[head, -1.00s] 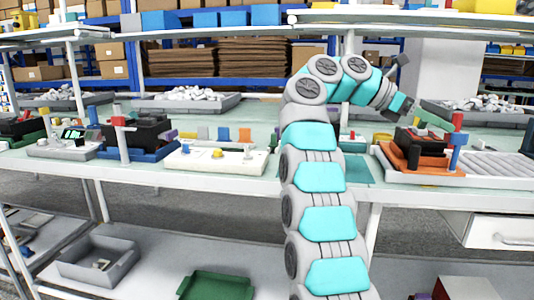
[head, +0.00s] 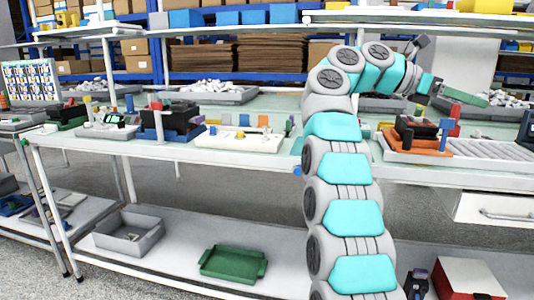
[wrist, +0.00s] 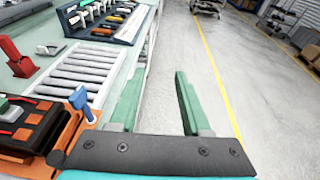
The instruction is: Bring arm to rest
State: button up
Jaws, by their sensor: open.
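My arm reaches up over the workbench. My gripper (head: 465,97) is at its end in the head view, above the right part of the bench. In the wrist view its two green fingers (wrist: 157,100) stand wide apart with nothing between them. They hang over the bench edge and the grey floor. A black breaker unit (wrist: 25,125) sits in an orange holder (wrist: 68,132) left of the fingers, with a blue lever (wrist: 80,98) beside it. The fingers appear apart from these things. The orange holder (head: 425,148) also shows in the head view, right of my arm.
A roller strip (head: 490,150) lies right of the holder. A white board (head: 240,138) and another black unit (head: 172,120) are on the bench left of my arm. A grey bin (head: 128,232) and a green tray (head: 232,262) are on the lower shelf. Open floor (wrist: 250,70) lies right of the bench.

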jog(key=w+a+r+n+t+h, duration=0.1)
jog(key=w+r+n+t+h, duration=0.25)
jog(key=r, duration=0.45)
jog(key=w+a+r+n+t+h, duration=0.1)
jog(key=w+r+n+t+h, duration=0.15)
jog(key=r+n, duration=0.45)
jog(key=w+a+r+n+t+y, duration=0.3)
jog(key=w+a+r+n+t, duration=0.4)
jog(key=a+n+t, duration=0.5)
jog(key=w+a+f+n+t+y, duration=0.2)
jog(key=a+f+n+t+y, duration=0.2)
jog(key=a+f+n+y, duration=1.6)
jog(key=s+f+n+g+y, duration=0.1)
jog(key=s+f+n+g, duration=0.4)
jog(key=s+f, duration=0.6)
jog(key=s+f+n+g, duration=0.5)
jog(key=s+f+g, duration=0.15)
jog(key=f, duration=0.85)
jog(key=s+d+f+n+g+h, duration=0.1)
jog(key=s+d+f+g, duration=0.1)
jog(key=s+f, duration=0.4)
jog(key=s+d+f+n+g+h, duration=0.1)
jog(key=s+f+g, duration=0.3)
jog(key=s, duration=1.2)
jog(key=s+d+f+n+g+h, duration=0.1)
jog(key=s+d+f+g, duration=0.2)
jog(key=s+f, duration=0.5)
jog(key=s+d, duration=0.1)
jog(key=s, duration=0.3)
jog(key=shift+f, duration=0.15)
